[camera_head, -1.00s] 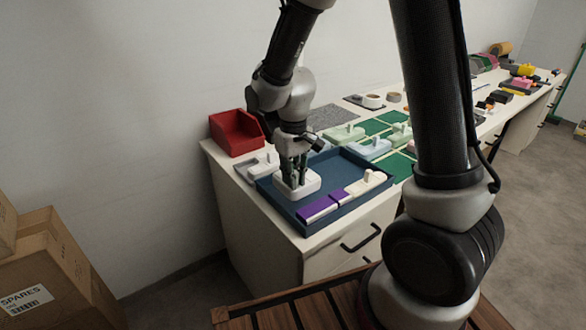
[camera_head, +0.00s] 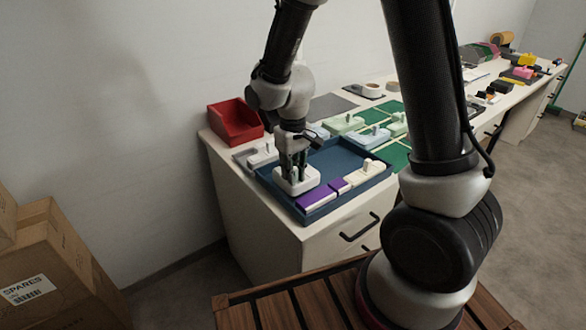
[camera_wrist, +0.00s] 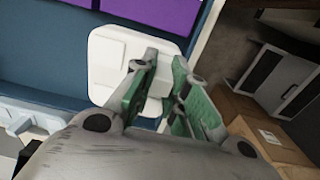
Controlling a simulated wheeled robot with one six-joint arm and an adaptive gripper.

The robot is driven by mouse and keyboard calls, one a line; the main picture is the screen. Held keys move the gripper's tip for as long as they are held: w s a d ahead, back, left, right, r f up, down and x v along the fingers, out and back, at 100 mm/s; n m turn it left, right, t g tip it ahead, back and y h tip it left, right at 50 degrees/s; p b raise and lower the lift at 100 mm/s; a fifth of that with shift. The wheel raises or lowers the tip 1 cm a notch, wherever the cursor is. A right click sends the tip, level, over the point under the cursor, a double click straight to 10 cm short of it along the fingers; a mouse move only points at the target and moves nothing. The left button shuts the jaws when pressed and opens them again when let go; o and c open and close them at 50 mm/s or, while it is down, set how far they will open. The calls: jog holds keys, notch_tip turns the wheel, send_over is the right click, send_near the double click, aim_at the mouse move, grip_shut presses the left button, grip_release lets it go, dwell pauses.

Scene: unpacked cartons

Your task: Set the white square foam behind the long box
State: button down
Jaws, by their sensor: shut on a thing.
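The white square foam (camera_head: 297,187) is at the near left end of the blue tray (camera_head: 340,158). My gripper (camera_head: 294,171) is shut on its raised middle from above; in the wrist view my gripper (camera_wrist: 160,84) covers part of the foam (camera_wrist: 108,58). I cannot tell whether the foam touches the tray floor. The long box, purple with a white strip (camera_head: 315,197), lies along the tray's front side, just right of the foam. Purple pieces also show at the top of the wrist view (camera_wrist: 165,12).
A small purple block (camera_head: 339,186) and a white knobbed piece (camera_head: 363,172) continue the row along the tray's front. A red bin (camera_head: 234,123) stands behind left. Pale knobbed pieces (camera_head: 343,123) sit beyond the tray. The tray's middle is clear.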

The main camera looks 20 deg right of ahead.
jog(key=shift+f, duration=2.05)
jog(key=c, duration=1.3)
grip_release()
jog(key=shift+c, duration=0.2)
notch_tip(320, 180, up, 12)
jog(key=shift+r, duration=0.1)
jog(key=s+d+r+m+t, duration=0.1)
jog(key=s+d+r+t, duration=0.1)
jog(key=s+d+r, duration=0.5)
jog(key=s+d+r+m+t, duration=0.2)
jog(key=s+d+r, duration=0.6)
jog(key=s, duration=0.4)
jog(key=shift+m, duration=0.3)
